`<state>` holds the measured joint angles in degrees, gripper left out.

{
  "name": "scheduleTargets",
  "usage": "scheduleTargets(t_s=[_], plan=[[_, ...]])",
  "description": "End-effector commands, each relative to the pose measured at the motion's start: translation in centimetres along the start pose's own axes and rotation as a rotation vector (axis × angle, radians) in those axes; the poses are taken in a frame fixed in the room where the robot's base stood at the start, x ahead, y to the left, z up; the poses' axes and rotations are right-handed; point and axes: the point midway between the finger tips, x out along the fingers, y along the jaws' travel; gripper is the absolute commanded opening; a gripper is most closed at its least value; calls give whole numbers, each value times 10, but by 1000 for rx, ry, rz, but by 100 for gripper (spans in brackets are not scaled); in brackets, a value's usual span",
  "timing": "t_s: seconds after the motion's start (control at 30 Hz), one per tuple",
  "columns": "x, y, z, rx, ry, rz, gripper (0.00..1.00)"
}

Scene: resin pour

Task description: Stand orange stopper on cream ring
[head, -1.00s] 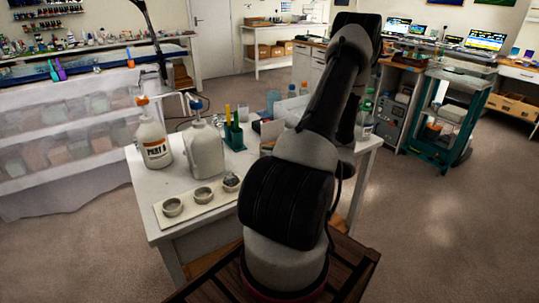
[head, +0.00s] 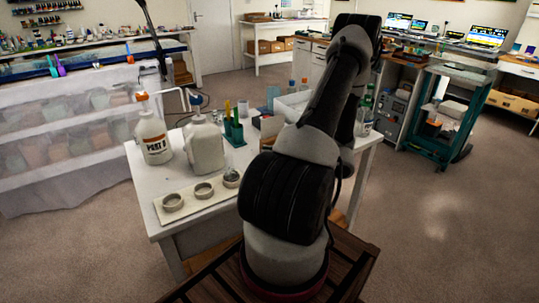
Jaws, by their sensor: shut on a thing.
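A pale strip (head: 187,208) lies near the front left of the white table and carries three round cream or grey rings. They are the left ring (head: 173,202), the middle ring (head: 204,190) and the right ring (head: 231,178). Something small and glassy seems to stand at the right ring; it is too small to tell. I cannot make out the orange stopper. My gripper is out of sight, with my arm's end hidden behind its own links, so what it holds does not show.
A white bottle with an orange-marked label (head: 153,140) and a white jug (head: 204,148) stand behind the rings. A green holder (head: 234,133) and a white bin (head: 292,104) stand further back. A green-framed cart (head: 450,115) is at the right. The floor at the right is clear.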

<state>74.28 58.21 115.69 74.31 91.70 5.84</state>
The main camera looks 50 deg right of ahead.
Motion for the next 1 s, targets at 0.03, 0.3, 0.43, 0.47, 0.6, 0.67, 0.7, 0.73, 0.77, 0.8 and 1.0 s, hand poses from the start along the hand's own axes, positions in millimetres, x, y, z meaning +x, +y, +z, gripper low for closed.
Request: scheduleTargets(t_s=[0.03, 0.3, 0.43, 0.47, 0.6, 0.67, 0.7, 0.73, 0.77, 0.8, 1.0], plan=[[0, 0, -2, 0, 0, 0, 0], [0, 0, -6, 0, 0, 0, 0], [0, 0, -5, 0, 0, 0, 0], [0, 0, -5, 0, 0, 0, 0], [0, 0, -5, 0, 0, 0, 33], [0, 0, -5, 0, 0, 0, 38], [0, 0, -5, 0, 0, 0, 38], [0, 0, -5, 0, 0, 0, 38], [0, 0, -5, 0, 0, 0, 38], [0, 0, -5, 0, 0, 0, 38], [-4, 0, -5, 0, 0, -1, 38]])
